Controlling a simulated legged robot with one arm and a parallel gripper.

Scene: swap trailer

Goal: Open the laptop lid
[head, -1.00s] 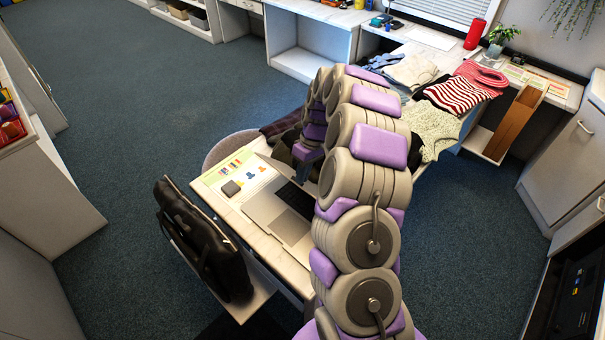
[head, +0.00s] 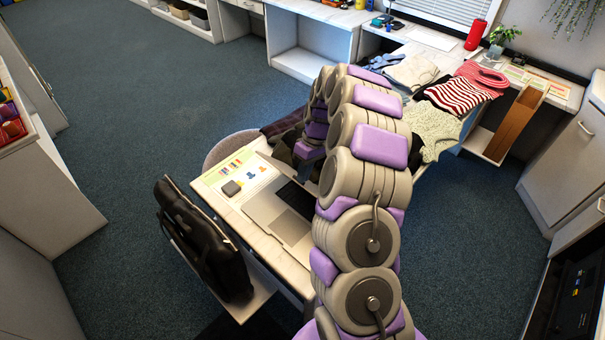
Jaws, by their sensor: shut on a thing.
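A silver laptop (head: 266,212) lies on the white desk in the head view. Its palm rest and part of its dark keyboard (head: 296,198) show, so the lid is raised off the base at least partly. The lid itself is hidden behind my arm, and its angle cannot be told. My arm arches over the desk from the right. My gripper (head: 303,171) points down at the far side of the keyboard. It is shut on what seems to be the laptop lid; the contact is small and mostly hidden.
A black bag (head: 205,243) stands at the desk's near left side. A round stool (head: 228,147) is behind the desk. Folded clothes (head: 462,95) cover the counter at right. Floor at left is clear.

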